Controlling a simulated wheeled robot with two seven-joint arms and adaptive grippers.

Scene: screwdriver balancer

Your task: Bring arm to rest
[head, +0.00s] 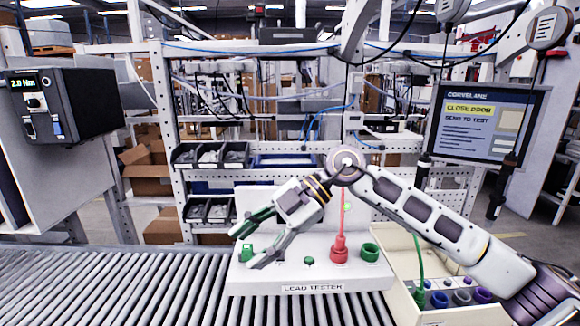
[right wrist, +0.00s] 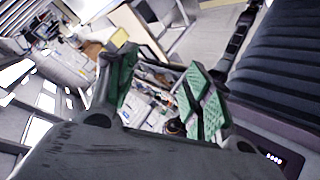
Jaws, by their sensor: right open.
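My right arm reaches in from the lower right in the head view, bent at a raised elbow. Its gripper (head: 243,248) points down and left over the left part of the white load tester (head: 262,283). The two fingers are spread apart with nothing between them. In the right wrist view the green-padded fingers of the right gripper (right wrist: 163,90) also stand apart and empty. The load tester carries a red plug (head: 339,250) with a red cable, a green ring socket (head: 370,252) and a small green part (head: 246,252) close to the fingertips. My left gripper is not in view.
A roller conveyor (head: 130,290) runs along the front. A cream box (head: 405,300) with a green cable and coloured sockets stands right of the tester. Two dark screwdrivers (head: 497,192) hang near the screen (head: 487,122). A black torque box (head: 65,104) is at left.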

